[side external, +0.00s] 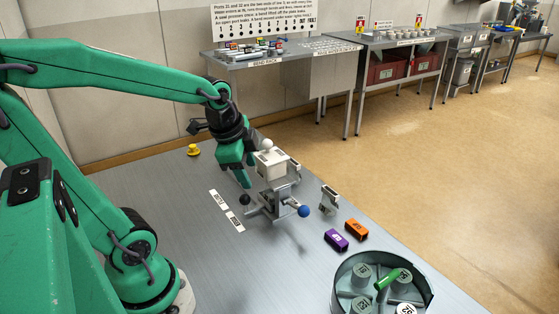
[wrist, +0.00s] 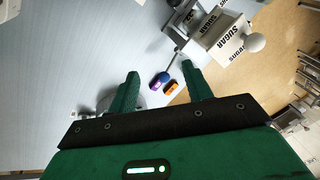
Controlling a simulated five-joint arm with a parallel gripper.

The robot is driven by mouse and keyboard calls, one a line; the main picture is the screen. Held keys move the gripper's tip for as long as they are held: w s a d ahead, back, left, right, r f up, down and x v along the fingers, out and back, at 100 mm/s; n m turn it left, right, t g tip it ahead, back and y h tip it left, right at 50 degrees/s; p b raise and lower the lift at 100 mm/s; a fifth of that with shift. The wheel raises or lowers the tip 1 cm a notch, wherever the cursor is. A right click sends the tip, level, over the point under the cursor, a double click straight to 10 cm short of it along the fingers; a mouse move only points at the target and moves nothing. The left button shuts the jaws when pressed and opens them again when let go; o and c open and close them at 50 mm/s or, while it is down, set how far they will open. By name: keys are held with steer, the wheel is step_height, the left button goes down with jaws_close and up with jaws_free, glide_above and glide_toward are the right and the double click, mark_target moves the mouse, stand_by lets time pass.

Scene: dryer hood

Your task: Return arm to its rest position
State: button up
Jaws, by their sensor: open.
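My green gripper (side external: 245,178) is above the grey table, left of a white box with a round white knob (side external: 270,162). Its two fingers stand apart in the wrist view (wrist: 161,70), with nothing seen between them that is held. In the wrist view the white box (wrist: 236,42) reads SUGAR and lies right of the fingers. In the side view I cannot tell whether a finger touches the box or stand.
A purple block (side external: 336,240) and an orange block (side external: 356,229) lie right of the stand. A round dark tray (side external: 343,290) with several grey cylinders and a green handle (side external: 388,279) is at front right. A yellow knob (side external: 193,149) stands at the back.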

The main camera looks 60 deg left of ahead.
steer(key=s+d+r+n+t+h, duration=0.1)
steer(key=s+d+r+n+t, duration=0.1)
steer(key=s+d+r+n, duration=0.2)
steer(key=shift+s+d+r+n, duration=0.35)
steer(key=shift+s+d+n, duration=0.15)
steer(key=shift+d+n, duration=1.15)
